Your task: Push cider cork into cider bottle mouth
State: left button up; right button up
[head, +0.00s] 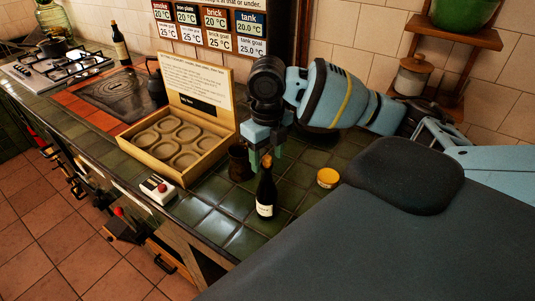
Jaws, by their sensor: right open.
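A dark bottle with a pale label (265,198), which I take as the cider bottle, stands upright on the green tiled counter. My right gripper (262,160) points down over it from the right. Its fingers are open around or just in front of the bottle's neck; I cannot tell whether they touch it. The fingers hide most of the bottle's mouth. I cannot make out the cider cork, either in the mouth or on the counter. My left gripper is not in view.
A dark brown cup (239,163) stands close left of the bottle, a yellow-topped round tin (328,178) to its right. An open wooden box with round hollows (155,157) and a red-button device (158,187) lie further left. Bare tiles (240,243) show in front.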

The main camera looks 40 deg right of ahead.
jog(key=shift+r, duration=2.25)
dwell(0.5)
notch_tip(320, 180, up, 8)
dwell(0.5)
jog(key=shift+f, duration=0.1)
dwell(1.3)
